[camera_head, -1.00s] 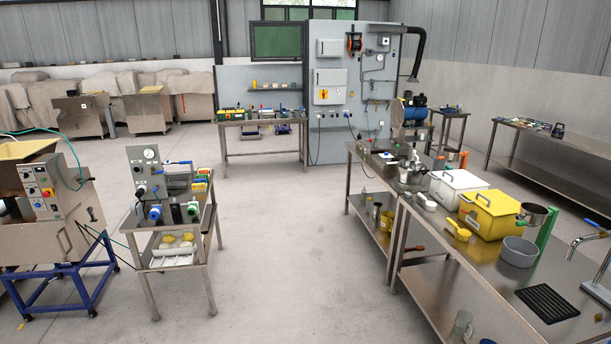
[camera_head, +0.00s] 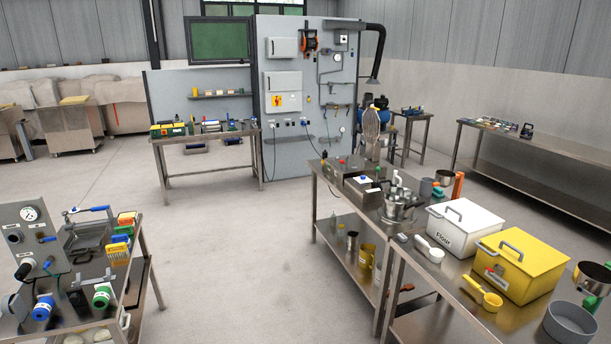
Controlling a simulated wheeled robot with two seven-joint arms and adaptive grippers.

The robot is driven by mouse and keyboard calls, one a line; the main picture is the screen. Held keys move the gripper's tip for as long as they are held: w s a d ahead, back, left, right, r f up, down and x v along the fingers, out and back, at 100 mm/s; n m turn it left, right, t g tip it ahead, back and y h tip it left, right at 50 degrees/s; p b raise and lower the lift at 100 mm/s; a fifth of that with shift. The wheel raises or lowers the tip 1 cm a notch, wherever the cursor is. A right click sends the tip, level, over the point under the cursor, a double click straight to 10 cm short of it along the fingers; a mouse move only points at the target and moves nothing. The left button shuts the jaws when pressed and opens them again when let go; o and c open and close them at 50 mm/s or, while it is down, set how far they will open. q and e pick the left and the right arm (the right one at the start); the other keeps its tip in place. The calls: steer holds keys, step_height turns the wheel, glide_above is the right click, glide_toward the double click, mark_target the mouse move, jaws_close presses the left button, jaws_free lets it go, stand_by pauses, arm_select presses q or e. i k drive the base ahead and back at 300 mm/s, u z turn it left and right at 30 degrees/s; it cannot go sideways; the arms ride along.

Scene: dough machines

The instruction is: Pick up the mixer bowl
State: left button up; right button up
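Neither of my grippers is in view. I cannot tell for sure which vessel is the mixer bowl. A shiny steel vessel (camera_head: 398,208) with fittings on top stands on the right steel table, left of the white flour box. A grey open round bowl (camera_head: 570,324) stands near the lower right corner of the view, partly cut off by the frame. A steel pot (camera_head: 590,276) with a dark inside is at the right edge, behind the grey bowl.
A white flour box (camera_head: 464,228), yellow box (camera_head: 520,262), white scoop (camera_head: 430,252) and yellow scoop (camera_head: 482,292) are on the right steel table (camera_head: 440,300).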

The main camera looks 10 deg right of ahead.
mark_target(399, 204)
steer(key=z, duration=0.4)
steer(key=i, duration=1.8)
steer(key=z, duration=0.4)
